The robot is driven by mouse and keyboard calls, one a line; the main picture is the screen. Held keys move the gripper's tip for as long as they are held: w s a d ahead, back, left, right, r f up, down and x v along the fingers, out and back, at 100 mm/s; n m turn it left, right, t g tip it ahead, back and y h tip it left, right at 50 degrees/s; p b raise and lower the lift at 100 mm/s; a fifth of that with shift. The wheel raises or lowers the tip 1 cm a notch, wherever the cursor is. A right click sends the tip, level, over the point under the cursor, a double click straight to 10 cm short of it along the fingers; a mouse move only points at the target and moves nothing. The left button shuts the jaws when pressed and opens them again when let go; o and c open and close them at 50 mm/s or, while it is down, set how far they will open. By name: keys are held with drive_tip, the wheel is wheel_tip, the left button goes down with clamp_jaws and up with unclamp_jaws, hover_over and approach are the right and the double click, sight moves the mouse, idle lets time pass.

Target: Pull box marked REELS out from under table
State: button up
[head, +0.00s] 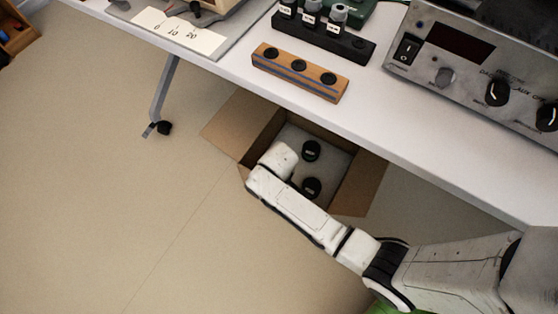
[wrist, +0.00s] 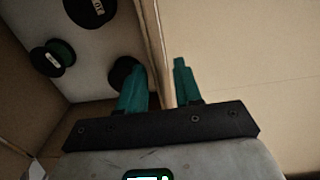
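An open cardboard box (head: 362,187) stands on the floor, partly under the table (head: 450,170), with flaps spread. No REELS marking shows. Dark reels (head: 310,150) lie inside; several also show in the wrist view (wrist: 53,57). My arm reaches down to the box's near side in the head view, where my fingers are hidden. In the wrist view my gripper (wrist: 158,82) has its teal fingers apart, astride the box wall (wrist: 154,35). One finger is inside the box, the other outside. A small gap seems to show beside the wall.
A table leg with a caster (head: 163,127) stands left of the box.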

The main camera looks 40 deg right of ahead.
drive_tip(key=shift+f+b, duration=0.8)
drive_tip(key=shift+f, duration=1.35)
drive_tip(key=shift+c, duration=0.4)
clamp_jaws()
